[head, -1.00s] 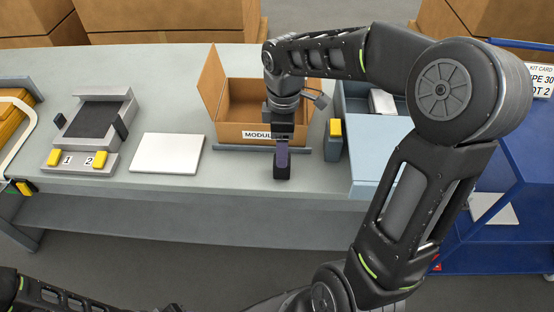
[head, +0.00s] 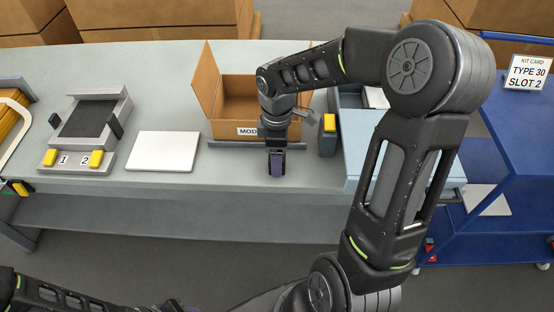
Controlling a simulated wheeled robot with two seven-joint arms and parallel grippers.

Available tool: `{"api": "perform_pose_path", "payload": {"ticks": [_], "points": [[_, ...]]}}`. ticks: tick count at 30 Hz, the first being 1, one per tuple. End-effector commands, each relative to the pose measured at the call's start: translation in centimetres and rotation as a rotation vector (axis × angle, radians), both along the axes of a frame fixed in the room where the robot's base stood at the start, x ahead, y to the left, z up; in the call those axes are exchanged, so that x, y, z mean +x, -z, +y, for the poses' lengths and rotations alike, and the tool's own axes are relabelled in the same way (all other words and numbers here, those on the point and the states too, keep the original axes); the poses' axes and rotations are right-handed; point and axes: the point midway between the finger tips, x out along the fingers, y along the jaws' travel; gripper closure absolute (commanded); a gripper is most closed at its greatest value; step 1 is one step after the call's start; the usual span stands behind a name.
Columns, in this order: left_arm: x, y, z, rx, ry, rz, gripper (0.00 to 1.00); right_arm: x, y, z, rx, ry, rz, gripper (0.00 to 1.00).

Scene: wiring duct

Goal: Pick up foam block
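My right gripper (head: 277,172) points down just above or at the bench top, in front of an open cardboard box (head: 226,132) with a white label. A purple-grey piece shows between dark edges at its tip; I cannot tell whether this is a held block or part of the fingers. No foam block can be singled out with certainty. A pale item (head: 375,97) lies in the grey-blue bin (head: 352,127) right of the box, partly hidden by my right arm. Only part of my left arm shows at lower left; its gripper is out of view.
A white flat plate (head: 163,151) lies on the grey bench (head: 215,180). Left of it stands a grey fixture (head: 95,118) with yellow blocks marked 1 and 2. A yellow-topped grey post (head: 328,135) stands close right of the gripper. A blue cart (head: 510,150) carries a kit card (head: 527,73).

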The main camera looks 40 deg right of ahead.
Motion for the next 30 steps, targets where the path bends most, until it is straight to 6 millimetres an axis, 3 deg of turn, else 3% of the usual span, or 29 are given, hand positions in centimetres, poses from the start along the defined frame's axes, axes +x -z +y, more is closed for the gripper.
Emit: {"api": "perform_pose_path", "payload": {"ticks": [6, 23, 30], "points": [[0.0, -0.3, 0.0, 0.001, -0.001, 0.001, 0.64, 0.0, 2.1, 0.0, 0.0, 0.0, 0.0, 0.35], [0.0, -0.2, 0.0, 0.001, -0.001, 0.001, 0.64, 0.0, 2.1, 0.0, 0.0, 0.001, 0.0, 0.35], [0.0, -0.2, 0.0, 0.001, -0.001, 0.001, 0.64, 0.0, 2.1, 0.0, -0.001, 0.001, -0.001, 0.53]]}}
